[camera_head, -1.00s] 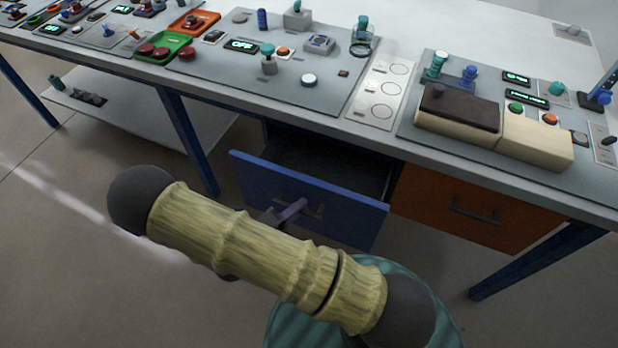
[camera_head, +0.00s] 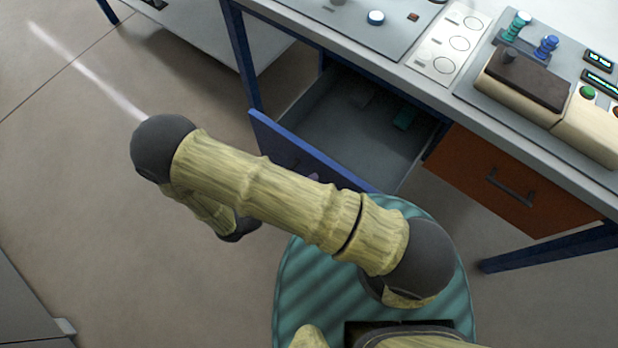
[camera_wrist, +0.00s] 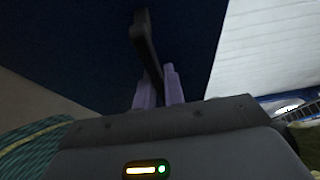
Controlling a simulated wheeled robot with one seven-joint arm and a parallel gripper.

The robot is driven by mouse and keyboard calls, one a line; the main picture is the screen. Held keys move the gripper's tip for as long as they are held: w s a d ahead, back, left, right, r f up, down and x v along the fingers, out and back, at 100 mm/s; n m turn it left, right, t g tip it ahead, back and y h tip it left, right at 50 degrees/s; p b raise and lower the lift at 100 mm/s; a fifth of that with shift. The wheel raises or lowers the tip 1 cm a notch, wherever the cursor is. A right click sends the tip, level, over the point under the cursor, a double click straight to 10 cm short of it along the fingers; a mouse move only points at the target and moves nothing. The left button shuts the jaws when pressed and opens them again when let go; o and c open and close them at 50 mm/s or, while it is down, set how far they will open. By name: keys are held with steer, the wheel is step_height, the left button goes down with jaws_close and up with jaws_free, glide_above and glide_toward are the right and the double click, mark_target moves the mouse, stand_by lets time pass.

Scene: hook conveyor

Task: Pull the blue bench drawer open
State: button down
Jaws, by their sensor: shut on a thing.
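The blue bench drawer (camera_head: 270,138) is pulled well out from under the bench top in the head view. In the wrist view the dark blue drawer front (camera_wrist: 85,60) fills much of the picture. My gripper (camera_wrist: 158,88) has its two purple fingers shut on the black drawer handle (camera_wrist: 146,42). In the head view my arm hides most of the gripper and the handle.
An orange drawer (camera_head: 500,180) with a dark handle sits shut to the right of the blue one. The bench top (camera_head: 430,85) above carries panels and a beige box with a dark lid (camera_head: 525,78). A blue bench leg (camera_head: 240,58) stands left of the drawer. Open floor lies to the left.

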steer(key=c, duration=1.5)
jaws_free()
steer(key=shift+a, duration=0.15)
steer(key=b+v, duration=0.1)
steer(key=v, duration=1.6)
steer(key=shift+a, duration=0.1)
steer(key=shift+w, duration=0.1)
